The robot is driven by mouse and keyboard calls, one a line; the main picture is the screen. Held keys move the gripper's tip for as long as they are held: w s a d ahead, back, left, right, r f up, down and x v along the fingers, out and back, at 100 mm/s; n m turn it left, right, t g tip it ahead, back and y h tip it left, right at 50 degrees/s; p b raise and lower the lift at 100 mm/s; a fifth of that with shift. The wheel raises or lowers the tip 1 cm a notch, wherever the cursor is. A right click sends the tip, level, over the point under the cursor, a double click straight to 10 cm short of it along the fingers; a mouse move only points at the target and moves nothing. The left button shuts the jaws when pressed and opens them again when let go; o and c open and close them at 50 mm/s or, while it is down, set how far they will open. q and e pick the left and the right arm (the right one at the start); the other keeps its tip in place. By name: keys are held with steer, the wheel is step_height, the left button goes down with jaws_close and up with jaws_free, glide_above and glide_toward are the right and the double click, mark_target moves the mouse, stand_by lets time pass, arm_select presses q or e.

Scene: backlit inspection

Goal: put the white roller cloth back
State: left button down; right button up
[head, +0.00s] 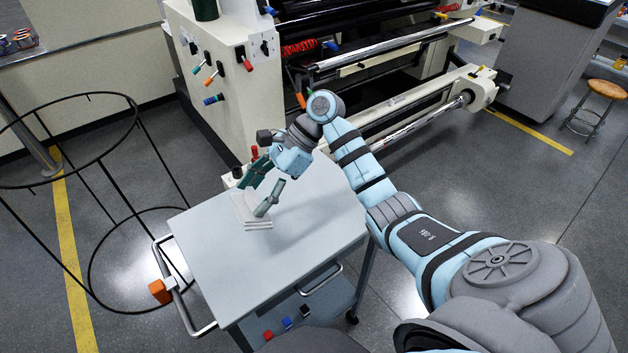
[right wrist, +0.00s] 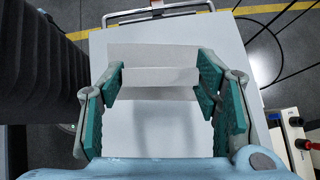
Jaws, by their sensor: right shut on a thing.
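The white roller cloth (head: 245,213) is a pale folded piece over the left part of the grey cart top (head: 225,272). My right gripper (head: 259,198) is shut on it, with its green-padded fingers at either side. In the right wrist view the cloth (right wrist: 150,55) spans between the fingertips (right wrist: 160,82) and extends beyond them. Whether the cloth touches the cart top or hangs just above it, I cannot tell. My left gripper is not in view.
The cart has an orange-marked handle (head: 160,291) and small coloured items on its lower shelf (head: 287,323). A black wire hoop frame (head: 72,96) stands left. A cream machine (head: 225,75) with rollers and knobs stands behind. The cart top's front is clear.

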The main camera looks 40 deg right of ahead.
steer(key=w+d+r+m+t+h+p, duration=0.1)
steer(key=d+r+m+h+p, duration=0.2)
steer(key=d, duration=0.5)
steer(key=d+r+m+t+h, duration=0.1)
steer(key=d+r+m+h, duration=0.25)
steer(key=d+r, duration=0.4)
steer(key=f+b, duration=0.3)
steer(key=f, duration=0.4)
steer(key=f+b, duration=0.3)
steer(key=f, duration=0.4)
steer(key=f+b, duration=0.3)
steer(key=f, duration=0.4)
steer(key=shift+s+d+f, duration=0.15)
steer(key=shift+d, duration=0.2)
steer(key=shift+f, duration=0.1)
steer(key=shift+f+b, duration=0.15)
steer(key=shift+b, duration=0.2)
steer(key=o, duration=1.4)
steer(key=shift+o, duration=0.2)
